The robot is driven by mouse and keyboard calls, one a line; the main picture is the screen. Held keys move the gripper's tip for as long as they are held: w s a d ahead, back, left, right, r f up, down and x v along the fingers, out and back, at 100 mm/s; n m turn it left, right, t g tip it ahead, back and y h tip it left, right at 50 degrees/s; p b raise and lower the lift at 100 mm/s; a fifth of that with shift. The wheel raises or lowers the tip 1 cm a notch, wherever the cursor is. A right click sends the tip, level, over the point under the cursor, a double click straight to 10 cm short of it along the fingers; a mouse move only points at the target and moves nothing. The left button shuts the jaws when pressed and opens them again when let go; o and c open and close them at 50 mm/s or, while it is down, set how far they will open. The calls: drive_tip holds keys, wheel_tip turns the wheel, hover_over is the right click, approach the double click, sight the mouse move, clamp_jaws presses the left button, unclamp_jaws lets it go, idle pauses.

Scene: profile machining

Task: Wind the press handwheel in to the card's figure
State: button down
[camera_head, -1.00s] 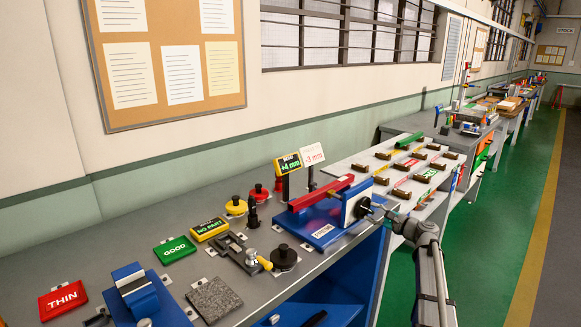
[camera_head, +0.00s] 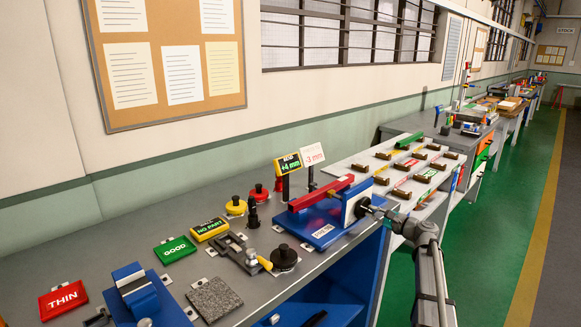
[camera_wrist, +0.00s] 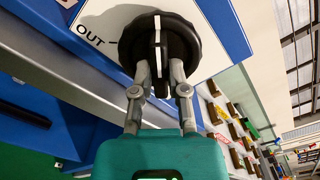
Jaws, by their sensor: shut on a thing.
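The blue press (camera_head: 318,229) stands on the bench with a red bar (camera_head: 320,193) along its top. Its black handwheel (camera_wrist: 186,42) fills the top of the wrist view, with a white line across it, on a white dial plate (camera_wrist: 96,22) marked OUT. The white line stands nearly upright. My gripper (camera_wrist: 159,68) is shut on the handwheel, a finger on each side of its middle rib. My gripper is small in the head view, at the press's right end. The readout (camera_head: 288,163) shows +4 mm. The white card (camera_head: 311,155) reads 3 mm; any sign before it is too small to tell.
Left of the press are a black knob (camera_head: 284,258), a NO PART sign (camera_head: 210,229), a GOOD sign (camera_head: 175,250), a THIN sign (camera_head: 63,299) and a grey block (camera_head: 214,299). A rack board (camera_head: 350,166) with several brown holders lies beyond. The green aisle is clear.

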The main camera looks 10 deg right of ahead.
drive_tip(key=shift+s+m, duration=0.1)
drive_tip(key=shift+m, duration=2.4)
drive_tip(key=shift+a+m, duration=0.1)
drive_tip(key=shift+m, duration=1.9)
drive_tip(key=m, duration=0.4)
drive_tip(key=c, duration=0.5)
unclamp_jaws()
